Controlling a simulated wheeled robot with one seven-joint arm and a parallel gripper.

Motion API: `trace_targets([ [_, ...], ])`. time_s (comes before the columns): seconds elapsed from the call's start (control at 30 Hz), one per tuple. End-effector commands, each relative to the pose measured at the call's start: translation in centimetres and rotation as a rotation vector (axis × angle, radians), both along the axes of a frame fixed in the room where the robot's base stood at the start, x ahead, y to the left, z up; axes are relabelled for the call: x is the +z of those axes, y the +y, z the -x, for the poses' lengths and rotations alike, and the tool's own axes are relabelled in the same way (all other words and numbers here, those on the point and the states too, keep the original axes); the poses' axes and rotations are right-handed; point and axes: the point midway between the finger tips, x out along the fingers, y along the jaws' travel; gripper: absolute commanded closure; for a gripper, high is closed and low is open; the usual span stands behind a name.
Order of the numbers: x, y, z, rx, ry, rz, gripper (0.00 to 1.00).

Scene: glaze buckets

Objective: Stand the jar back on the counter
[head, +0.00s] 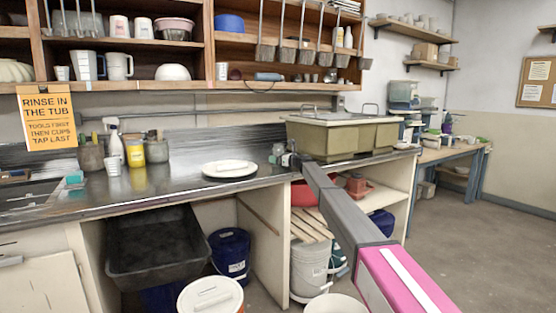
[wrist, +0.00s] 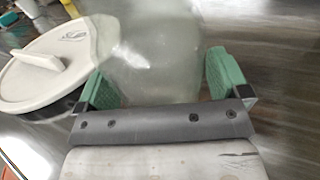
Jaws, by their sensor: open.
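The jar (wrist: 155,50) is pale, cloudy and see-through in the wrist view. It fills the space between the two green finger pads of my gripper (wrist: 160,78), with a gap showing at the right pad. The pads are spread apart, so my gripper is open around the jar. In the head view my gripper (head: 289,159) is at the counter (head: 185,185), right of the white round lid. A small greyish shape beside it there may be the jar; it is too small to tell its tilt.
The white lid with a bar handle (head: 230,168) lies on the counter left of my gripper; it also shows in the wrist view (wrist: 30,85). An olive tub (head: 340,138) stands close behind right. A bottle (head: 115,147) and yellow cup (head: 137,152) stand further left.

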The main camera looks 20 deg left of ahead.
Motion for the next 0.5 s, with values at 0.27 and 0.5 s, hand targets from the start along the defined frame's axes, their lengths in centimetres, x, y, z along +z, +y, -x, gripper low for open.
trace_targets([
  [0.27,-0.1,-1.0,0.4,-0.001,0.000,0.000,0.06],
  [0.5,-0.2,-4.6,1.8,-0.001,0.000,0.000,0.06],
])
